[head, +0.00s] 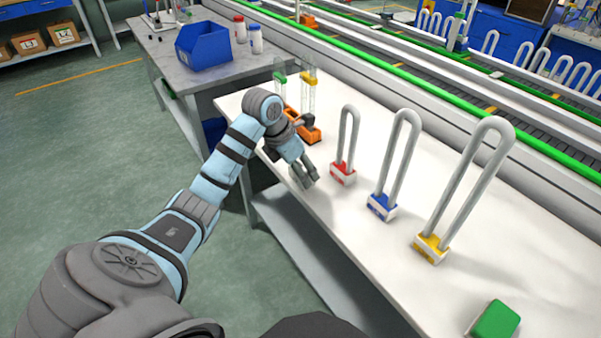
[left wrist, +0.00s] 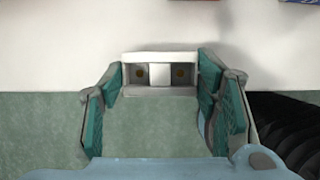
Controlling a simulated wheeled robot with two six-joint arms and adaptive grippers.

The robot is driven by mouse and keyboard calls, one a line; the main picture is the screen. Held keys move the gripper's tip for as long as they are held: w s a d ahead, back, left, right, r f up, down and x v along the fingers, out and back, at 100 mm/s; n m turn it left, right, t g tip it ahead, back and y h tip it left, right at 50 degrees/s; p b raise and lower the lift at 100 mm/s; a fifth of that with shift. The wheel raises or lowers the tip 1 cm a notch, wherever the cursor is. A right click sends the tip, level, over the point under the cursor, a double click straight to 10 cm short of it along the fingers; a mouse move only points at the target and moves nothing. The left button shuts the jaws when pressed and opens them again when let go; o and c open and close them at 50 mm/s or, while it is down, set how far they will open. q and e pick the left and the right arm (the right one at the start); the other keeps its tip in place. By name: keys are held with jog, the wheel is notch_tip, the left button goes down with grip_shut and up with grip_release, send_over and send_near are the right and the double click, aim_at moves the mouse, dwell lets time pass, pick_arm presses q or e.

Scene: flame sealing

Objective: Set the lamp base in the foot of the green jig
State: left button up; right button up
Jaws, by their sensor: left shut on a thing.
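My left gripper (head: 308,181) is over the front edge of the white table. In the left wrist view, my left gripper (left wrist: 160,78) is shut on the lamp base (left wrist: 160,57), a small white block with two recessed brown contacts. In the head view the base is hardly visible between the fingers. The green jig shows a green clip (head: 280,77) on an upright clear holder, partly hidden behind my left wrist. A similar jig with a yellow clip (head: 309,80) and an orange foot (head: 311,134) stands beside it. The green jig's foot is mostly hidden. My right gripper is out of view.
U-shaped lamps with red (head: 343,174), blue (head: 382,207) and yellow (head: 431,248) bases stand in a row on the white table (head: 375,270). A green block (head: 495,320) lies near the front right. A blue bin (head: 204,46) stands on the grey table behind.

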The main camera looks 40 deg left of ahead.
pick_arm(q)
notch_tip(320, 180, up, 19)
jog(key=p, duration=1)
jog(key=shift+f+p, duration=0.15)
jog(key=shift+p, duration=0.25)
